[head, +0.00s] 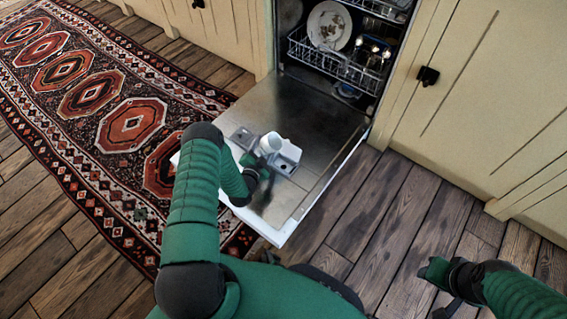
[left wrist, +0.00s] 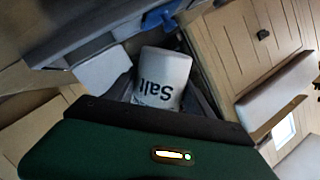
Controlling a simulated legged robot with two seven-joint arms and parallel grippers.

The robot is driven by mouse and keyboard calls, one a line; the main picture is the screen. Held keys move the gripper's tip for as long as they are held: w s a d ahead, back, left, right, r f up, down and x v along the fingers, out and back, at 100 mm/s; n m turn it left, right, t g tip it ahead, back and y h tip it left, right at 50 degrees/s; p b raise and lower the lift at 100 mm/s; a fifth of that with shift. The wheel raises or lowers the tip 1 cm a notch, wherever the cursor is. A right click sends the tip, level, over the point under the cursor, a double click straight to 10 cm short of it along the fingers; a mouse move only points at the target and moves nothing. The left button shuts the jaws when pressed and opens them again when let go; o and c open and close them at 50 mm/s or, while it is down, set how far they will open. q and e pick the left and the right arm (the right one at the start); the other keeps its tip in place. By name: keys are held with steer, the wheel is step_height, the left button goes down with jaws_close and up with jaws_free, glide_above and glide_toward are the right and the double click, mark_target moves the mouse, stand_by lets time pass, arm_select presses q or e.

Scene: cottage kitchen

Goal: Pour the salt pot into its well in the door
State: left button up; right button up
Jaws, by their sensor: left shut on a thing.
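The salt pot (head: 269,143) is white and held low over the dishwasher's open door (head: 305,190), by the grey dispenser panel (head: 287,158). My left gripper (head: 262,160) is shut on the pot. The left wrist view shows the pot (left wrist: 162,78) between the fingers, its "Salt" lettering upside down in the picture. The pot looks tilted; its mouth and any falling salt cannot be made out. The well's opening cannot be made out, with the pot and my arm near it. My right gripper (head: 445,285) is over the floor at lower right, its jaws unclear.
The dishwasher racks (head: 340,65) hold a plate (head: 329,25) and other dishes behind the door. Cream cupboards (head: 490,100) flank it. A patterned rug (head: 110,120) lies at left. The wooden floor right of the door is clear.

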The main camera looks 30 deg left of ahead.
arm_select(q)
steer(key=shift+f+m+g+y+b, duration=0.15)
steer(key=shift+f+m+b, duration=0.1)
steer(key=shift+m, duration=0.45)
steer(key=shift+f+m+g+y+b, duration=0.15)
steer(key=shift+f+m+b, duration=0.1)
steer(key=shift+m, duration=0.45)
steer(key=shift+f+m+y+b, duration=0.3)
steer(key=shift+m+y+b, duration=0.2)
steer(key=shift+m, duration=0.4)
steer(key=shift+w+d+m+p, duration=0.15)
steer(key=shift+d+m+p, duration=0.15)
steer(key=shift+m, duration=0.1)
steer(key=shift+d+f+m+y, duration=0.15)
steer(key=shift+f+m+y, duration=0.3)
steer(key=shift+m, duration=0.45)
steer(key=shift+w+g, duration=0.1)
steer(key=shift+g, duration=0.2)
steer(key=shift+w+d+r+m+y+p, duration=0.1)
steer(key=shift+d+r+m+y+p, duration=0.3)
steer(key=shift+m, duration=0.4)
steer(key=shift+w+d+r+m, duration=0.15)
steer(key=shift+d+r+m, duration=0.2)
steer(key=shift+m, duration=0.35)
steer(key=shift+d+r+y+p, duration=0.1)
steer(key=shift+r+y+p, duration=0.15)
steer(key=shift+r+p, duration=0.25)
stand_by(1.3)
